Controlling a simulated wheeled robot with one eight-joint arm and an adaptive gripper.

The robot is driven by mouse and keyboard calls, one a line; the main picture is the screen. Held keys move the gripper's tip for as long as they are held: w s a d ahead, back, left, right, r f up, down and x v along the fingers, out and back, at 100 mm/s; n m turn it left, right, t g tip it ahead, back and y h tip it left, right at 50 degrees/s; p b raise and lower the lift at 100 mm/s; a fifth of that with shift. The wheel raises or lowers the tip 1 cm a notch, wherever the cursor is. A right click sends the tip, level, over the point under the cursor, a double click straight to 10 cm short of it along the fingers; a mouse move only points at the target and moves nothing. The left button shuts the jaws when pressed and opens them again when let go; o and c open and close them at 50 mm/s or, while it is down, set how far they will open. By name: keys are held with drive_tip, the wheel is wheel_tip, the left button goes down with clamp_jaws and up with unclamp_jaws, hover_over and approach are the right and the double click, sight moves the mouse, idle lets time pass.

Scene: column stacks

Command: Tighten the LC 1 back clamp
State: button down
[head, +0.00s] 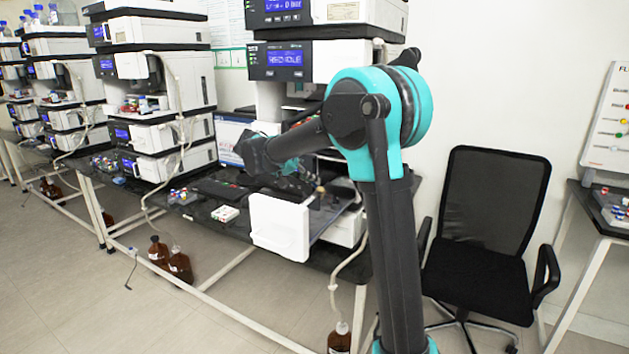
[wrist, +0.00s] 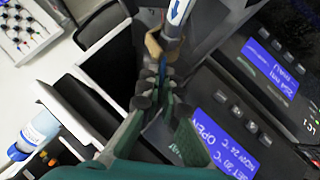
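In the wrist view, my gripper (wrist: 158,82) has its dark, knobbly fingertips close around the lower part of a slim column (wrist: 177,14). The column is white and blue with a blue arrow. A tan clamp-like piece (wrist: 153,45) sits beside the column, just beyond the fingertips; I cannot tell whether they touch it. The fingers hide what lies between them, so their grip is unclear. In the head view, my arm reaches into the nearest instrument stack, above its open white-fronted compartment (head: 280,226), and mostly hides the gripper.
In the wrist view, a lit display (wrist: 225,140) reads OPEN, with another display (wrist: 270,70) beside it. In the head view, a small white tray (head: 225,213) lies on the dark bench. A black chair (head: 490,220) stands right of my arm. Brown bottles (head: 180,264) stand on the floor.

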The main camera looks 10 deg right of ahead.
drive_tip(key=shift+w+a+f+n+g+h, duration=0.3)
drive_tip(key=shift+n+h, duration=0.3)
drive_tip(key=shift+h, duration=0.3)
drive_tip(key=c, duration=1.8)
unclamp_jaws()
drive_tip(key=shift+o, duration=0.2)
drive_tip(key=shift+a, duration=0.1)
drive_tip(key=v, duration=1.2)
drive_tip(key=shift+a, duration=0.1)
